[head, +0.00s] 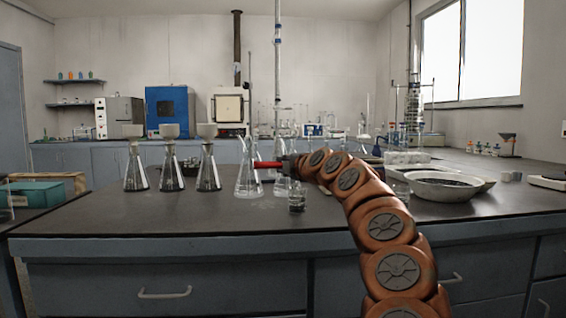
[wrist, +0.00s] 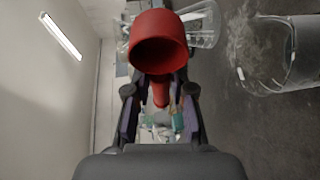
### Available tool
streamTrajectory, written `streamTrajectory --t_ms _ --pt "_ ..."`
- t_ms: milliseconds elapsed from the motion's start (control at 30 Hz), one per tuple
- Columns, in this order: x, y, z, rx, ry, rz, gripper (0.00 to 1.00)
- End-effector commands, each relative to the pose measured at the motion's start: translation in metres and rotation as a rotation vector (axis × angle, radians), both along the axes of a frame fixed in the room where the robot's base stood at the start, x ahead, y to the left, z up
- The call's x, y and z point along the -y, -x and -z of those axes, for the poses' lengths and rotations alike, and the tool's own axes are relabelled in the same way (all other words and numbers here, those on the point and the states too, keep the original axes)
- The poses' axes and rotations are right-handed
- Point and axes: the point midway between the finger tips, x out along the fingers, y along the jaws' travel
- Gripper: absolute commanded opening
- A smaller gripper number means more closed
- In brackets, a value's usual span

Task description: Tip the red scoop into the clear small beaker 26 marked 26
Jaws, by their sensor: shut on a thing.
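My gripper (head: 288,166) is shut on the handle of the red scoop (head: 266,165), which points left in the head view, above the bench. In the wrist view the scoop's red cup (wrist: 158,42) lies beyond my gripper (wrist: 160,92), its open mouth partly facing the camera; I cannot tell what is inside. A clear small beaker (head: 296,201) stands on the bench just below my gripper. A clear beaker also shows at the right of the wrist view (wrist: 262,68), apart from the scoop. No number 26 is readable.
A conical flask (head: 248,184) stands close beside the scoop's cup. Several flasks with pale tops (head: 172,174) stand farther left. Another clear beaker (head: 400,188) is behind my arm, near a grey bowl (head: 440,187). The bench front (head: 190,222) is clear.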

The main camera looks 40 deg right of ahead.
Motion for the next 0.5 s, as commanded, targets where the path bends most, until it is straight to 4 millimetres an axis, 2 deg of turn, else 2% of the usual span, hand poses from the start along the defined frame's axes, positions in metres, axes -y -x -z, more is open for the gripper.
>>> streamTrajectory --t_ms 267,500 --pt "0.000 0.000 -0.003 -0.008 -0.006 0.000 0.00" --pt "0.002 -0.001 -0.011 -0.081 -0.062 0.002 0.00"
